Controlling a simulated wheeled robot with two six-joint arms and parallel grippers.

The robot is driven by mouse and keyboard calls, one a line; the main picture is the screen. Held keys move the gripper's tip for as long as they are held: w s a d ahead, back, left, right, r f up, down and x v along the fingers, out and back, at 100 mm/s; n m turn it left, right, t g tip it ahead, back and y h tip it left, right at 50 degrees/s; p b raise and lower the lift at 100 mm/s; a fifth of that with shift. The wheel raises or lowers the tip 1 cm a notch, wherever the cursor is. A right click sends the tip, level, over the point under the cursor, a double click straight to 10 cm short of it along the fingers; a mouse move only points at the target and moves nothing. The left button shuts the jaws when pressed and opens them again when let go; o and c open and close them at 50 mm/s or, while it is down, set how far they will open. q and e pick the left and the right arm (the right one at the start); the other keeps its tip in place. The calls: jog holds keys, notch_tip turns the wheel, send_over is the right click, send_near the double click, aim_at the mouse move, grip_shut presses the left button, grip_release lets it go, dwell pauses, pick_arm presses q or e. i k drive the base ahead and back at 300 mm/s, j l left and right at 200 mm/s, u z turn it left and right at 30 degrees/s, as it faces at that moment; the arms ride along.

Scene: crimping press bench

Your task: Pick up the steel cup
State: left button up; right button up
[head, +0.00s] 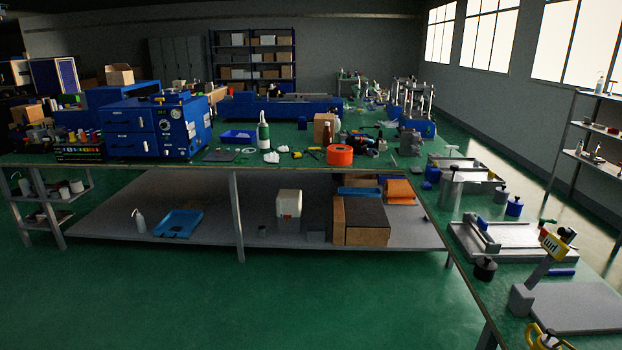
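A grey metal cylinder (451,190) that looks like the steel cup stands upright on the green right-hand bench, close to its left edge. It is between two flat steel-topped fixtures. A thin upright piece shows at its top, and I cannot tell whether this belongs to it. A second, darker grey vessel (410,144) stands farther back near the bench corner; it is too small to tell what it is. Neither of my grippers shows in the head view.
The nearer steel-topped fixture (515,236) has a dark knobbed pot (485,268) and a blue knobbed pot (514,206) beside it. An orange roll (339,155) sits on the long bench. The green floor in front is clear.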

aim_at(262, 228)
jog(key=i+u, duration=0.15)
jog(key=i, duration=0.55)
jog(key=i+u, duration=0.2)
jog(key=i, duration=0.45)
jog(key=i+l+u, duration=0.15)
jog(key=i, duration=1.1)
jog(key=i+z, duration=0.3)
jog(key=i+j+z, duration=0.65)
jog(key=i, duration=0.2)
jog(key=l, duration=0.1)
